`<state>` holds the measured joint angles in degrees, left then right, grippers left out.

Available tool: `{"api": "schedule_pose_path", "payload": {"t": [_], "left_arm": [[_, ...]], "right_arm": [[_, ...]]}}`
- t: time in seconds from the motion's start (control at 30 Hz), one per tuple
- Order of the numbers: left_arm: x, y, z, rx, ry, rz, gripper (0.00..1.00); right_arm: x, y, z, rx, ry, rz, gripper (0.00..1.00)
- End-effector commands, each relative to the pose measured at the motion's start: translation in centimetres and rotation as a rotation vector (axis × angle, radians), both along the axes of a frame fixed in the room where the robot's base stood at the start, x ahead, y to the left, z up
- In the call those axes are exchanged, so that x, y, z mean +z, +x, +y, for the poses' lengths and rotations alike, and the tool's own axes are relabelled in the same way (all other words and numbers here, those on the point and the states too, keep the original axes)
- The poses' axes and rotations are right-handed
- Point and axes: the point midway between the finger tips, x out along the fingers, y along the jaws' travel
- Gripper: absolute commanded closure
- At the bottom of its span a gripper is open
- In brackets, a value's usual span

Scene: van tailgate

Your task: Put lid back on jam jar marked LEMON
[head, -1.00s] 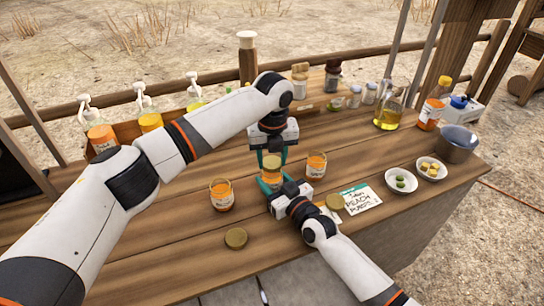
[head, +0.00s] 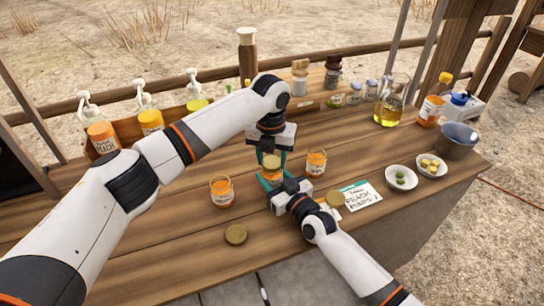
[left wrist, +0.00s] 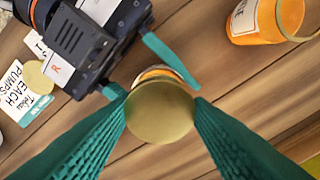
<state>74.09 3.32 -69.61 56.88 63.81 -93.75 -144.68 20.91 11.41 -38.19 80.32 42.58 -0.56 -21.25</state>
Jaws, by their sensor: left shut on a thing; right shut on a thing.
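My left gripper (head: 271,157) comes down from above and is shut on a round gold lid (left wrist: 160,112), with a teal finger on each side of it. The lid is over an orange jam jar (head: 270,176), and the jar's rim shows just behind the lid in the left wrist view (left wrist: 160,73). I cannot tell whether lid and jar touch. My right gripper (head: 272,183) is shut on this jar from the front. Two other orange jars stand without lids, one to the left (head: 221,192) and one to the right (head: 316,163). I cannot read LEMON on any jar.
Loose gold lids lie at the front (head: 236,234) and beside the card (head: 335,199). The card (head: 361,196) mentions peach pumps. Two small white bowls (head: 401,178) and a metal bowl (head: 457,142) stand right. Pump bottles (head: 101,135) line the back left. The left tabletop is clear.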

Motion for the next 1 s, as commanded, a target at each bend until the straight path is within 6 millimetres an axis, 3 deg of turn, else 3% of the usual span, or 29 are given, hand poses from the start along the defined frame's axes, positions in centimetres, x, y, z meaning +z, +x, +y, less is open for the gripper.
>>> {"api": "schedule_pose_path", "payload": {"t": [0.1,0.23,0.57,0.6,0.73,1.0], "left_arm": [[0.04,0.02,0.08,-0.222,-0.002,0.000,0.75],[0.04,0.04,0.10,-0.378,-0.001,0.000,0.75],[0.06,0.06,0.12,-0.426,-0.001,-0.001,0.75],[0.06,0.06,0.12,-0.426,-0.001,-0.001,0.53],[0.05,0.06,0.12,-0.425,-0.001,-0.001,0.33],[0.06,0.05,0.11,-0.425,-0.001,-0.001,0.33]], "right_arm": [[-0.05,0.02,-0.05,-0.001,-0.001,0.001,1.00],[-0.06,0.03,-0.06,-0.001,-0.001,0.002,1.00],[-0.08,0.03,-0.08,-0.001,0.000,0.002,1.00],[-0.08,0.03,-0.08,-0.001,0.000,0.002,1.00],[-0.08,0.03,-0.08,-0.001,0.000,0.002,1.00],[-0.08,0.00,-0.06,-0.001,-0.001,0.002,1.00]]}}
